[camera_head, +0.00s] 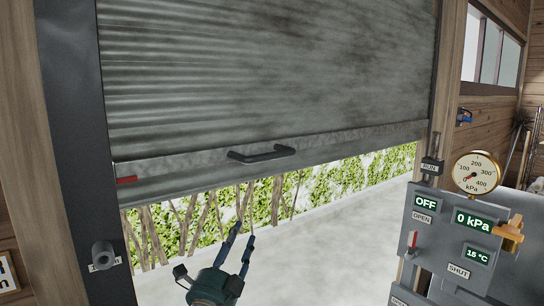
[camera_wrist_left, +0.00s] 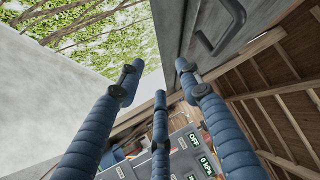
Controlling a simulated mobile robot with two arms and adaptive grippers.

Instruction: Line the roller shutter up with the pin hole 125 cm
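The grey ribbed roller shutter (camera_head: 260,75) is partly raised, with an open gap under its bottom rail. A dark bar handle (camera_head: 262,153) sits on the rail, and a red mark (camera_head: 126,180) is at the rail's left end. A dark round knob or pin (camera_head: 103,254) sticks out of the left post above a partly hidden label. No 125 cm mark is readable. My left gripper (camera_head: 243,234) is below the handle, apart from it, with spread, empty fingers. In the left wrist view, the gripper (camera_wrist_left: 160,82) is open and the handle (camera_wrist_left: 222,28) is at upper right. My right gripper is not visible.
A grey control box (camera_head: 432,236) stands at the right, reading OFF, 0 kPa and 15 °C, with a round gauge (camera_head: 476,173) and a brass valve (camera_head: 510,235). Dark left post (camera_head: 75,130) borders the opening. Pale floor (camera_head: 320,240) and greenery lie beyond the gap.

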